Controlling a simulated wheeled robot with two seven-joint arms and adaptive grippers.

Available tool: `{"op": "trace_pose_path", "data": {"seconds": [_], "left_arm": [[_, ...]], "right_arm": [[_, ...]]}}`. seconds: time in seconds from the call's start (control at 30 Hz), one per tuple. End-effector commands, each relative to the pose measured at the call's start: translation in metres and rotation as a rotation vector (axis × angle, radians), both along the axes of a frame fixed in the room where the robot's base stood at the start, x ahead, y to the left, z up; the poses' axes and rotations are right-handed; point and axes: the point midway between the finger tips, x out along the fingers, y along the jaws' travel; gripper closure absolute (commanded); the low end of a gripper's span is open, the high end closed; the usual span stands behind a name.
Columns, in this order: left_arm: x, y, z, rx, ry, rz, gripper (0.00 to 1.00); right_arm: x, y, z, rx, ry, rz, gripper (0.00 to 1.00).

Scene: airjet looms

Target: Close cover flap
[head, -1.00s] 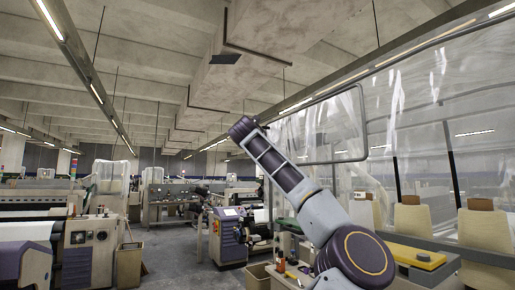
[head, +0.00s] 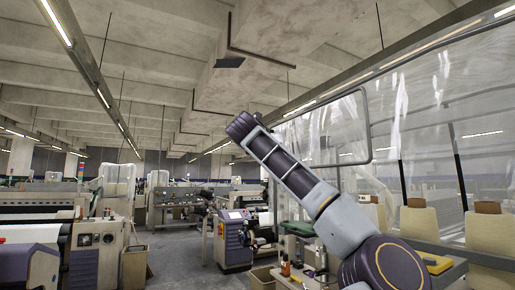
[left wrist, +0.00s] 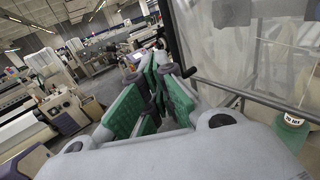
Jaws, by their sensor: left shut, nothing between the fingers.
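The cover flap (head: 325,130) is a clear plastic sheet in a dark rounded frame. It stands raised at the right in the head view, behind one of my arms. In the left wrist view, a clear sheet in a dark frame (left wrist: 213,45) rises just right of my left gripper (left wrist: 163,75). The gripper's green-padded fingers are shut and empty. A dark handle-like bar shows beside the fingertips, but I cannot tell whether they touch it. In the head view, my arm reaches up from the lower right, and no gripper fingers can be made out. My right gripper is not in view.
Yarn cones (head: 418,222) stand behind clear sheeting at the right. A yellow item (head: 437,263) lies on the nearby machine. A purple-grey machine (head: 232,240) and looms (head: 97,245) stand farther off. An open aisle (head: 180,262) runs between them.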

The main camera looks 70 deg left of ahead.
Motion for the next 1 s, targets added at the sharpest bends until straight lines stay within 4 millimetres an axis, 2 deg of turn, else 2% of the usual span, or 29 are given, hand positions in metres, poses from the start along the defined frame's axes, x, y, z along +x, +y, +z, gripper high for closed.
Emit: {"op": "trace_pose_path", "data": {"seconds": [0.2, 0.4, 1.0], "left_arm": [[-0.015, -0.025, 0.0, 0.0, -0.002, 0.001, 1.0], [-0.024, -0.039, 0.0, 0.0, 0.0, 0.0, 1.0], [-0.026, -0.042, -0.001, -0.001, 0.0, 0.001, 1.0]], "right_arm": [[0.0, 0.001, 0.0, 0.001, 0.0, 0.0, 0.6], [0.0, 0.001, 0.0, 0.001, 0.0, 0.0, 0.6], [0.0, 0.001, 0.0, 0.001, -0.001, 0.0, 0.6]]}}
